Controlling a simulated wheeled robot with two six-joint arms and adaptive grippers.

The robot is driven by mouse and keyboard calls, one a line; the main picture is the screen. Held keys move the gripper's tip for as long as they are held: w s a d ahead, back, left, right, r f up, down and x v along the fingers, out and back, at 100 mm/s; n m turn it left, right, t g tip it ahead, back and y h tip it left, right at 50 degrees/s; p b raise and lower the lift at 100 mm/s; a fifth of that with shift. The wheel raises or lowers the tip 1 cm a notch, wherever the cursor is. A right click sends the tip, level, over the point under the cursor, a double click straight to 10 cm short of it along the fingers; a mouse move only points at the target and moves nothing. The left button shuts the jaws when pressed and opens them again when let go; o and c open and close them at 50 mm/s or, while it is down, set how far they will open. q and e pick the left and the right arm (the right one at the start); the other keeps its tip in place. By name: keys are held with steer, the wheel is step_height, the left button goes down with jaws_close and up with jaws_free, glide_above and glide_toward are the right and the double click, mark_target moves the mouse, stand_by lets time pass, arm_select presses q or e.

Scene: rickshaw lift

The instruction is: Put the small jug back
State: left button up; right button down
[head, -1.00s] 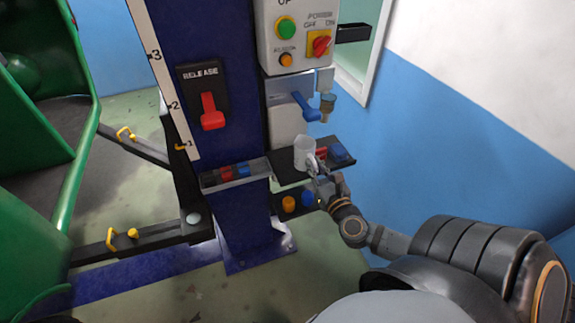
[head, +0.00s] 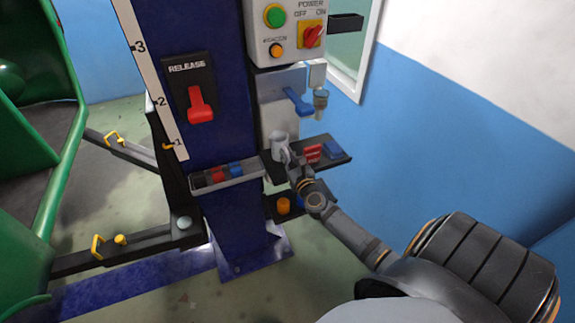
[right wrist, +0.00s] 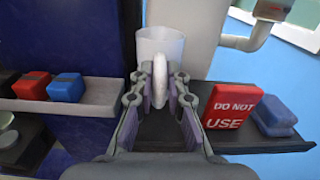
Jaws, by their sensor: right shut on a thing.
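The small jug (head: 278,142) is pale grey-white and looks upright at the left part of the dark shelf (head: 333,160) on the column. In the right wrist view the jug (right wrist: 160,45) stands straight ahead, its handle between the fingers. My right gripper (head: 288,156) is shut on the jug's handle; it also shows in the right wrist view (right wrist: 160,88). I cannot tell whether the jug's base touches the shelf, as the gripper hides it. My left gripper is not in view.
A red "DO NOT USE" block (right wrist: 230,106) and a blue block (right wrist: 274,117) sit on the shelf's right. A grey tray (head: 228,178) with small blocks is to the left. A tap with blue lever (head: 297,102) hangs above. The green rickshaw (head: 40,150) stands far left.

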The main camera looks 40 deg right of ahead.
steer(key=f, duration=0.1)
steer(key=f+b, duration=0.1)
steer(key=f, duration=0.1)
steer(key=shift+w+f+b, duration=0.2)
steer(key=shift+f+b, duration=0.1)
steer(key=shift+s, duration=0.1)
steer(key=shift+f, duration=0.1)
steer(key=c, duration=1.3)
jaws_free()
steer(key=shift+c, duration=0.2)
